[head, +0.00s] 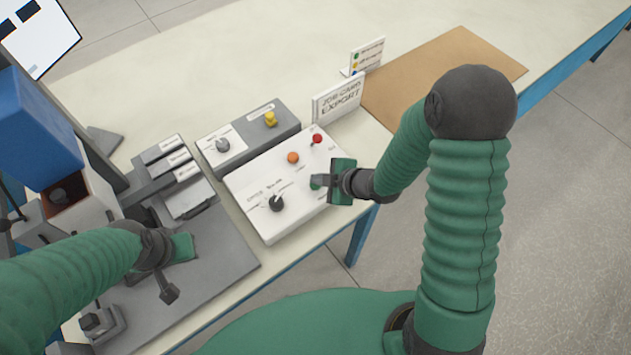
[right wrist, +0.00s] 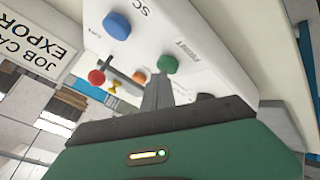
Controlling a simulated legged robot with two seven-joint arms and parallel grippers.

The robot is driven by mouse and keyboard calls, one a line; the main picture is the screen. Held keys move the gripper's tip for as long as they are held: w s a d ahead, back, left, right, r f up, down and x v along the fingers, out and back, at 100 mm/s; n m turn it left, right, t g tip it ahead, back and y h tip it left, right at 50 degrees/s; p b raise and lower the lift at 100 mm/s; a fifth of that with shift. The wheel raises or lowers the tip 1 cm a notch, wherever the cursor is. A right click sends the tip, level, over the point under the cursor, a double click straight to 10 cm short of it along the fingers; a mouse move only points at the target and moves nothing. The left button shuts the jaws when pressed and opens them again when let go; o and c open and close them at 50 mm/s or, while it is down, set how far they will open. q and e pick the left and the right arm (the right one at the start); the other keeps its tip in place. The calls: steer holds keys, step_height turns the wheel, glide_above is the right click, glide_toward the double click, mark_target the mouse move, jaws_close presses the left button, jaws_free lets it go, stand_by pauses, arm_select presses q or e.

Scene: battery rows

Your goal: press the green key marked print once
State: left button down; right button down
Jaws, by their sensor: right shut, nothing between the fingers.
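The green key (right wrist: 167,64) is a round button on the white sloped panel (head: 250,185), with a small label beside it in the right wrist view that is hard to read. In the head view the green key (head: 315,183) shows just left of my right gripper (head: 325,181). My right gripper (right wrist: 158,88) is shut and empty, its fingertips close to the green key; I cannot tell whether they touch it. My left gripper (head: 168,288) hangs over the grey plate at the left, its opening unclear.
A sign (head: 338,100) stands beside a brown mat (head: 440,80).

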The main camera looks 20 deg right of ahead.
steer(key=shift+f, duration=0.25)
stand_by(0.4)
steer(key=shift+r+p, duration=0.65)
steer(key=shift+r, duration=0.3)
step_height(320, 180, up, 5)
steer(key=p, duration=0.4)
steer(key=shift+r+p, duration=0.1)
steer(key=shift+p, duration=0.25)
